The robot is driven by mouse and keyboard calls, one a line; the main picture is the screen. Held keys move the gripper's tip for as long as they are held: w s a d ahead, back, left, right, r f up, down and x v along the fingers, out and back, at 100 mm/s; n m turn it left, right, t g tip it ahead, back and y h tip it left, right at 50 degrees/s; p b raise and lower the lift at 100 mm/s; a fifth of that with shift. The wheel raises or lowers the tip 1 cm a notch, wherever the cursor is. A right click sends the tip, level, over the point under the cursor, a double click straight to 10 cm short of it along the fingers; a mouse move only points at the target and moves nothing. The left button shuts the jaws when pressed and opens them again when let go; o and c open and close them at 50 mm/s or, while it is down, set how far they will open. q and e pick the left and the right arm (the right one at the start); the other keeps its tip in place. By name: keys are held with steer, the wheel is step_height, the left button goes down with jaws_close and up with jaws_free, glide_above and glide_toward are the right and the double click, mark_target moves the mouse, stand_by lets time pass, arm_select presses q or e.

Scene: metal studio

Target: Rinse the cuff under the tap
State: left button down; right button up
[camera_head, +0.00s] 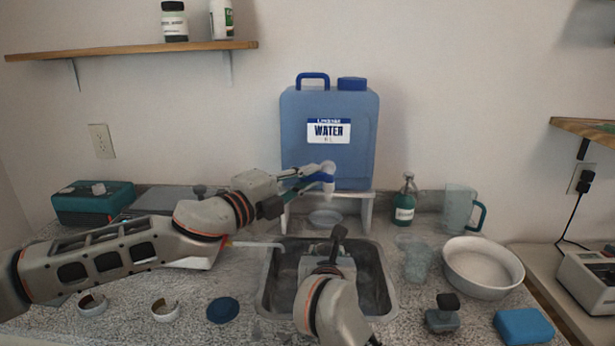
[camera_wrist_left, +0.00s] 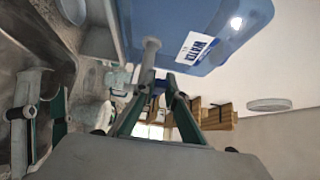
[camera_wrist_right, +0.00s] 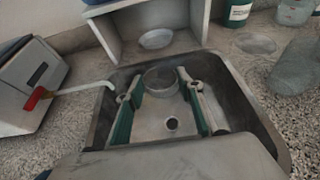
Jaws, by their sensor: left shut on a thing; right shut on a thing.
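A blue water jug (camera_head: 330,120) labelled WATER stands on a white stand behind the sink. Its tap (camera_head: 328,170) is pale with a blue part and juts out over the sink. My left gripper (camera_head: 318,179) is shut on the tap's blue part; its fingers close together there in the left wrist view (camera_wrist_left: 160,88). The clear ring-like cuff (camera_wrist_right: 163,78) is between the spread fingertips of my right gripper (camera_wrist_right: 160,92), low over the metal sink (camera_wrist_right: 250,128). In the head view my right arm hides the cuff. I see no clear water stream.
A white bent tube with a red end (camera_wrist_right: 82,90) reaches over the sink's left rim. A clear cup (camera_head: 418,265), a white basin (camera_head: 482,267) and a green bottle (camera_head: 404,205) stand right of the sink. Two small rings and a blue disc (camera_head: 222,310) lie left.

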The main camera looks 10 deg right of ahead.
arm_select(q)
steer(key=shift+s+n+t+y, duration=0.4)
steer(key=shift+n+t+y, duration=0.5)
steer(key=shift+t, duration=0.1)
steer(key=shift+s+n+t+y, duration=0.4)
steer(key=shift+n+t+y, duration=0.4)
steer(key=shift+t+y, duration=0.15)
steer(key=shift+n+t+y, duration=0.4)
steer(key=shift+t+y, duration=0.05)
steer(key=c, duration=2)
jaws_free()
steer(key=shift+c, duration=0.2)
steer(key=shift+s, duration=0.1)
steer(key=v, duration=1.2)
